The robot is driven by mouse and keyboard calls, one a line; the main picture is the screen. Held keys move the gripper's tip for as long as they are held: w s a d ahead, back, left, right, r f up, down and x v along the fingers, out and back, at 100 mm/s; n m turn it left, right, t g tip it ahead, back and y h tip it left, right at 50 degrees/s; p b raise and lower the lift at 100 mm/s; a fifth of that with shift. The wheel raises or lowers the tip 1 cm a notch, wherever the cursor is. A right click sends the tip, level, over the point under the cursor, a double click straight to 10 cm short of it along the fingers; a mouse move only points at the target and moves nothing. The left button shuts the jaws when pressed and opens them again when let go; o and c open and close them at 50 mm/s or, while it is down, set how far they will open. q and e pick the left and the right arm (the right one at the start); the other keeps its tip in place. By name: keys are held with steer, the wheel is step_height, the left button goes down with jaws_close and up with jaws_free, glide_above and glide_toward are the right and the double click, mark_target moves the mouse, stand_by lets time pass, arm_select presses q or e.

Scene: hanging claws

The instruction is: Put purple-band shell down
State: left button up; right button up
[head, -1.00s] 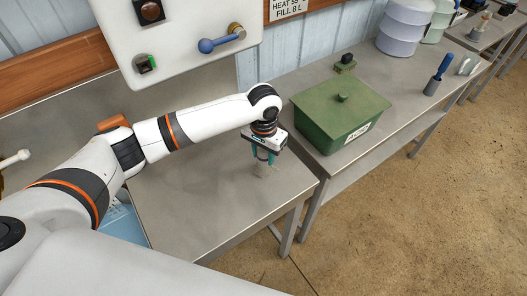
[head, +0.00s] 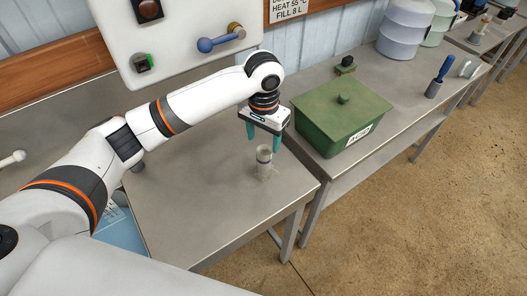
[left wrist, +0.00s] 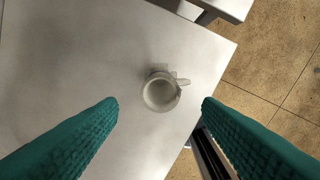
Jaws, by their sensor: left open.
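The shell (head: 264,163) is a small pale, cup-like cylinder with a side handle. It stands upright on the bare metal table near its right edge. In the left wrist view the shell (left wrist: 159,92) shows from above, with its round mouth open upward and its handle pointing right. I cannot make out a purple band clearly. My left gripper (head: 264,140) is open and empty, just above the shell, with its teal fingers apart on either side. In the left wrist view both fingers stand clear of it. My right gripper is not in view.
A green lidded box (head: 342,115) stands on the neighbouring bench to the right. The table (head: 195,205) left of and in front of the shell is clear.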

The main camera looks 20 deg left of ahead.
arm_select(q)
steer(key=shift+r+b, duration=0.3)
steer(key=shift+r, duration=1.95)
stand_by(1.2)
